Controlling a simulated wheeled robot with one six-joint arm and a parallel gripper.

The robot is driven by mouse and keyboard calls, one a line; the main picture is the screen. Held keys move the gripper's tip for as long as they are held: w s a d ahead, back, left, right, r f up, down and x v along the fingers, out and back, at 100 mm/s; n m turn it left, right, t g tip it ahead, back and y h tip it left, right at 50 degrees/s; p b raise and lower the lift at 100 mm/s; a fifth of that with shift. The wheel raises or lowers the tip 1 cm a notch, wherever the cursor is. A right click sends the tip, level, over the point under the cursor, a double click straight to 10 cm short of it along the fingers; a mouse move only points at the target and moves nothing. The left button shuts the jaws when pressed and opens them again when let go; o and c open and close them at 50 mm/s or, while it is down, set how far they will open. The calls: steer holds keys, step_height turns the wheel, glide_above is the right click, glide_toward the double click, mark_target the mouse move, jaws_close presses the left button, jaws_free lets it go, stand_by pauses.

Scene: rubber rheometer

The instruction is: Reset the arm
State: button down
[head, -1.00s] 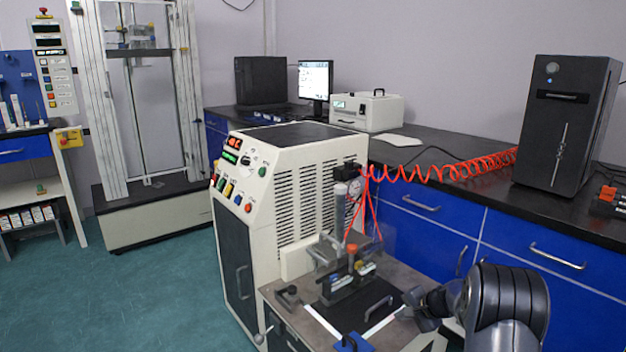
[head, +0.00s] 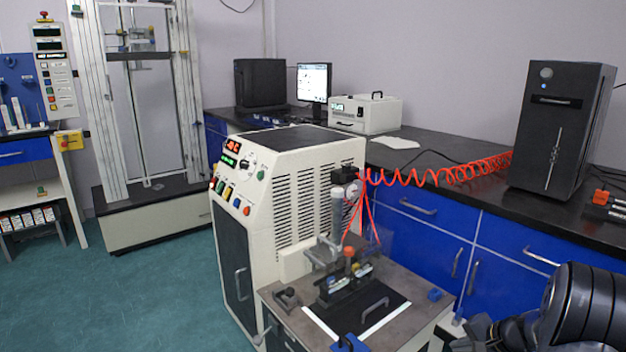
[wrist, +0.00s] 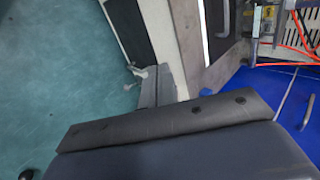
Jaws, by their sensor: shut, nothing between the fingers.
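My arm (head: 585,310) is at the lower right of the head view, with its black rounded links in front of the blue cabinets. My gripper (head: 482,336) shows low in the frame at the end of the arm, partly cut off by the bottom edge. It is shut and empty, off the right front side of the rheometer's work table (head: 415,293). The rheometer (head: 290,190) is a cream cabinet with buttons and lit displays. A clamp fixture (head: 345,280) with an orange knob stands on its table. The wrist view shows the green floor and the machine's side from above.
A red coiled hose (head: 440,176) runs from the fixture's column to the right along the black counter (head: 440,200). A black tower unit (head: 563,125) stands on the counter. Blue cabinets (head: 510,250) are behind the arm. The green floor (head: 160,290) at left is open.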

steer(key=p+v, duration=0.1)
steer(key=v, duration=0.4)
steer(key=shift+s+r, duration=0.1)
